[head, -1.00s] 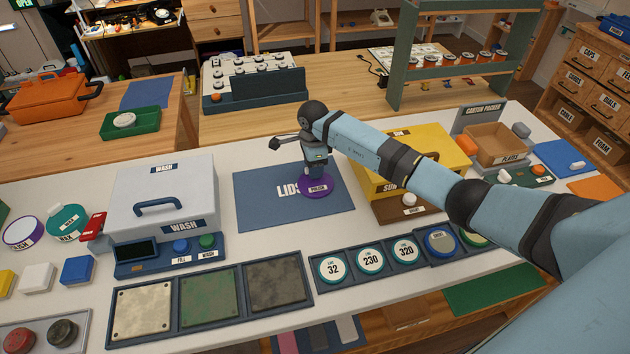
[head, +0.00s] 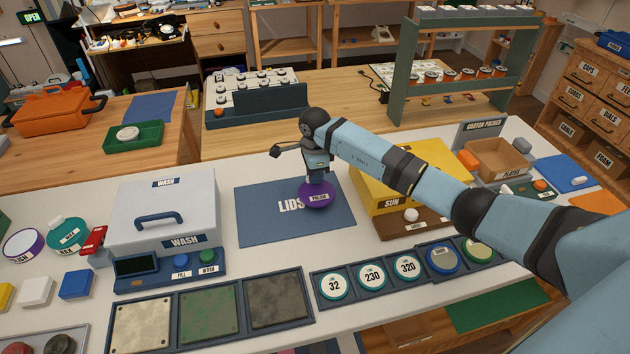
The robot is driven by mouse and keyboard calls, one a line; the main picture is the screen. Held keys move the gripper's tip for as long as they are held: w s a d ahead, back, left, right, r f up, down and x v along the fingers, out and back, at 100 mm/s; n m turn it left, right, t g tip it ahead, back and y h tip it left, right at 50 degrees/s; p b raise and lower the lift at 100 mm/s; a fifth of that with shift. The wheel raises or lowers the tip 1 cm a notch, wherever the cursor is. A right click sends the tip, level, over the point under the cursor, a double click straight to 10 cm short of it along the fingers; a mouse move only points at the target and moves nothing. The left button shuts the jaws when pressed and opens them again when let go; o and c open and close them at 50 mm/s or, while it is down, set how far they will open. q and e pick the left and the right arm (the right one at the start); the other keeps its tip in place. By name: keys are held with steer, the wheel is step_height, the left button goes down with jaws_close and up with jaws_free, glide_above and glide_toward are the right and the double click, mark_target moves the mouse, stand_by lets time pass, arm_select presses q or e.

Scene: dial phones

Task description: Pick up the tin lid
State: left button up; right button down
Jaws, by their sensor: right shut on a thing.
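The tin lid (head: 322,201) is a round purple disc with a small dark "POLISH" label. It is over the right part of the blue "LIDS" mat (head: 262,228) and seems to be slightly above it. My right gripper (head: 315,180) points down from above and is shut on the lid; its fingertips are small and partly hidden by the wrist. My left gripper is not in view.
A white wash box (head: 190,203) stands left of the mat. A yellow "SUN" box (head: 425,163) stands close on the right, under my right forearm. Several dial discs (head: 333,285) and three plates (head: 208,312) lie in front. A dark-blue panel (head: 270,104) stands behind.

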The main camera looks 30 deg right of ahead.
step_height(320, 180, up, 18)
steer(key=shift+f+b, duration=0.2)
steer(key=shift+b, duration=0.1)
